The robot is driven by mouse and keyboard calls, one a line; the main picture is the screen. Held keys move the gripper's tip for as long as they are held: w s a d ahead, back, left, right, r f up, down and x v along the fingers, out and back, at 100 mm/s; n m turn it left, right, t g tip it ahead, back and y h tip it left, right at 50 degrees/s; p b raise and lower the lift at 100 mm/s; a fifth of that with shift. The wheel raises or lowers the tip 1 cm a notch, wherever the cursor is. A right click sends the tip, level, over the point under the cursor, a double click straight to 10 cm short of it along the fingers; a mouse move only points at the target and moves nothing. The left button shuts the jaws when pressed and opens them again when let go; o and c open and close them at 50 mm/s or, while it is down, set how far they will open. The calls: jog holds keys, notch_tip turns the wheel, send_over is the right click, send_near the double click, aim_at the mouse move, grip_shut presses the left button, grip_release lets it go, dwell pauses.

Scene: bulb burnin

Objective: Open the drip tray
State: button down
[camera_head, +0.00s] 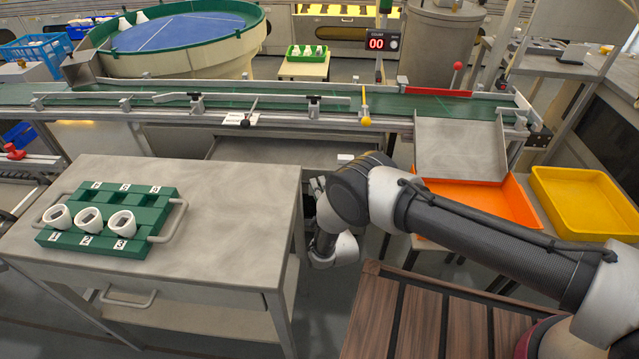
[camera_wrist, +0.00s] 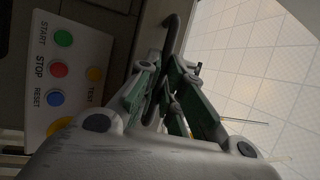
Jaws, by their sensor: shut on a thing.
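The drip tray (camera_head: 280,150) is a shallow grey metal tray below the green conveyor. Its upper surface shows in front of the conveyor frame in the head view. The steel table hides part of its front, and my arm covers its right end. In the wrist view, my gripper (camera_wrist: 176,72) is shut on a dark bar handle (camera_wrist: 177,30) near the top middle. In the head view my gripper is mostly hidden behind my wrist, between the table and the conveyor.
A button panel (camera_wrist: 62,75) is left of the fingers in the wrist view. The steel table (camera_head: 225,200) bears a green rack (camera_head: 150,215) with three white pieces. An orange tray (camera_head: 490,203) and a yellow tray (camera_head: 585,203) are at right. A wooden slatted surface (camera_head: 420,320) is in front.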

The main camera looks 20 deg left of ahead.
jog(key=shift+s+d, duration=0.2)
jog(key=shift+s, duration=0.6)
jog(key=shift+s+d, duration=0.15)
jog(key=shift+s, duration=0.65)
jog(key=c, duration=1.5)
grip_release()
jog(key=shift+c, duration=0.2)
jog(key=v, duration=0.7)
jog(key=shift+s+d, duration=0.15)
jog(key=shift+f, duration=0.1)
